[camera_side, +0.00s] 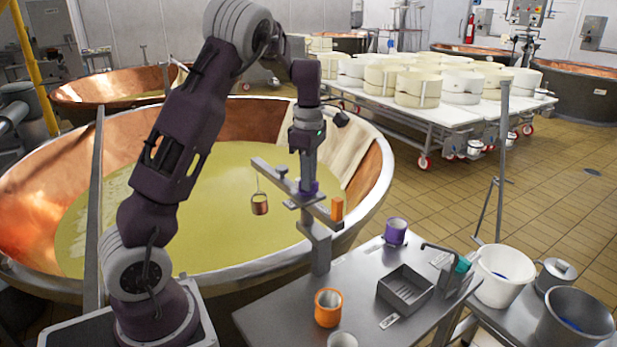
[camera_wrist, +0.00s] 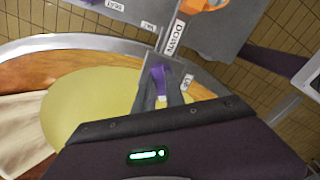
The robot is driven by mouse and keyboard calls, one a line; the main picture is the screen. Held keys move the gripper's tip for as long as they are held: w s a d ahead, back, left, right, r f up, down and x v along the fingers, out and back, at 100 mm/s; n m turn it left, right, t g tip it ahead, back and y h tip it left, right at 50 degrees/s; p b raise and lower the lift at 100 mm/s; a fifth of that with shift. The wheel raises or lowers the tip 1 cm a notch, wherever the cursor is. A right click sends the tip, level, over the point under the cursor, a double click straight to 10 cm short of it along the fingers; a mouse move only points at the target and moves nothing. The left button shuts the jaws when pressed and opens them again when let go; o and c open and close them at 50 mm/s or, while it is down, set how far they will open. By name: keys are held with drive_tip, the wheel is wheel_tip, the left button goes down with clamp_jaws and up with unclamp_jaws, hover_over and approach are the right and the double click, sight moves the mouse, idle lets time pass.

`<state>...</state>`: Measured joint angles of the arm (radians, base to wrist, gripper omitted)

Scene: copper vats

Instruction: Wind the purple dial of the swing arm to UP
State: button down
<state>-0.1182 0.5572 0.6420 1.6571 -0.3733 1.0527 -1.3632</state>
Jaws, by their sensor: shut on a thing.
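The swing arm (camera_side: 283,181) is a grey bar on a post at the table's corner, reaching over the vat. Its purple dial (camera_side: 311,188) is mostly hidden under my gripper (camera_side: 306,180) in the side view. In the wrist view, part of the purple dial (camera_wrist: 158,75) shows between the fingers of my gripper (camera_wrist: 162,95), which is shut on it. The DOWN label (camera_wrist: 173,37) and the UP label (camera_wrist: 187,82) are beside the dial. I cannot tell clearly which label the dial points to. A small copper bucket (camera_side: 259,204) hangs from the bar's far end.
The big copper vat (camera_side: 270,122) holds yellow liquid under the bar. An orange block (camera_side: 337,208) is beside the post. The steel table (camera_side: 283,316) carries an orange cup (camera_side: 328,307), a purple cup (camera_side: 396,231) and a grey tray (camera_side: 405,290).

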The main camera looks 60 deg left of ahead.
drive_tip(key=n, duration=0.5)
drive_tip(key=shift+a+n, duration=0.1)
drive_tip(key=shift+n, duration=0.2)
drive_tip(key=n, duration=0.5)
drive_tip(key=shift+a+n, duration=0.1)
drive_tip(key=shift+n, duration=0.2)
drive_tip(key=c, duration=1.4)
unclamp_jaws()
wheel_tip(320, 180, up, 7)
drive_tip(key=shift+r, duration=0.1)
